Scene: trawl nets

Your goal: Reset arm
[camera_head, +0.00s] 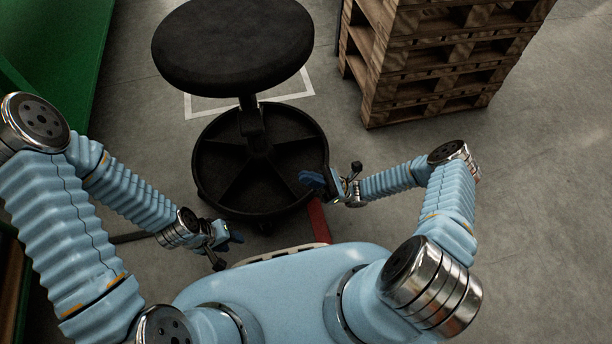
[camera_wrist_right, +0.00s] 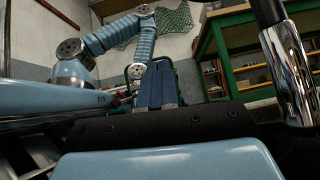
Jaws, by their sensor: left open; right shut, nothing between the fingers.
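My left gripper (camera_head: 228,245) shows in the head view low and left of centre, in front of my body. It is open and holds nothing that I can see. My right gripper (camera_head: 312,180) is right of the black stool's base, with its blue fingers pointing left. It is shut and empty. In the right wrist view the right gripper's blue fingers (camera_wrist_right: 157,84) stand together in the middle. Both of my arms are bent inward over the floor. My left arm also shows in the right wrist view.
A black round stool (camera_head: 233,45) with a wheeled base stands just ahead, close to the right gripper. Stacked wooden pallets (camera_head: 428,85) are at the upper right. A green structure (camera_head: 60,45) is at the upper left. Bare floor (camera_head: 545,170) lies to the right.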

